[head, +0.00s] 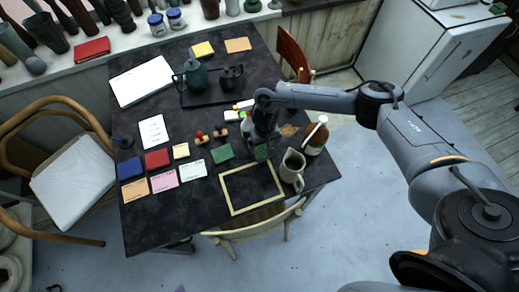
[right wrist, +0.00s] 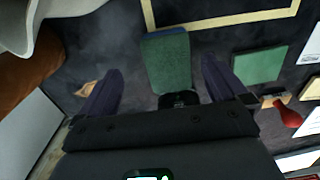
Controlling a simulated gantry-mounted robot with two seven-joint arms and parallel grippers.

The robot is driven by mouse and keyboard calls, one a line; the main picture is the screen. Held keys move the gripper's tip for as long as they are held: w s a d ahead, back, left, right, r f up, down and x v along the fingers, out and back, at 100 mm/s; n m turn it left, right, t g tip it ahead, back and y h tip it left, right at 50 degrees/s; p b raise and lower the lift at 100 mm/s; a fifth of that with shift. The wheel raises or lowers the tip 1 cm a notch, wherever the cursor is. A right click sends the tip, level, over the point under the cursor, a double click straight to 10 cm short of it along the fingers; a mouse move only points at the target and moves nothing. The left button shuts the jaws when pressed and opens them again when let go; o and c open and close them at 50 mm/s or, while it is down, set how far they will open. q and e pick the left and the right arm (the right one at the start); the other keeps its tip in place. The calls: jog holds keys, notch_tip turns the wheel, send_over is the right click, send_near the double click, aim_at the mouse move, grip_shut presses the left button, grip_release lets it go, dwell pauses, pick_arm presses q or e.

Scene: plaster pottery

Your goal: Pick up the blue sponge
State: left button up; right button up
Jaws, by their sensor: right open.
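My right gripper (head: 262,140) is over the dark table, right of centre in the head view. In the right wrist view my right gripper (right wrist: 160,68) is open, with its two fingers apart and nothing held. A small block with a green top and a bluish edge (right wrist: 167,58), which looks like the sponge, lies between and just beyond the fingertips. In the head view this block (head: 261,153) is partly hidden by the gripper. A separate dark blue block (head: 130,168) lies at the table's left. My left gripper is not in view.
A pale frame (head: 224,196) lies in front of the block. A grey pitcher (head: 292,168) and a brown bottle (head: 316,138) stand close on the right. A flat green block (head: 222,153) lies to the left. Small red-topped tools (head: 199,137) lie nearby.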

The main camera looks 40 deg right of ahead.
aim_at(262, 151)
jog(key=f, duration=0.2)
jog(key=w+f+b, duration=0.1)
jog(key=shift+a+f, duration=0.35)
jog(key=shift+f, duration=0.05)
jog(key=shift+s+f, duration=0.1)
jog(key=shift+f, duration=0.65)
jog(key=c, duration=1.1)
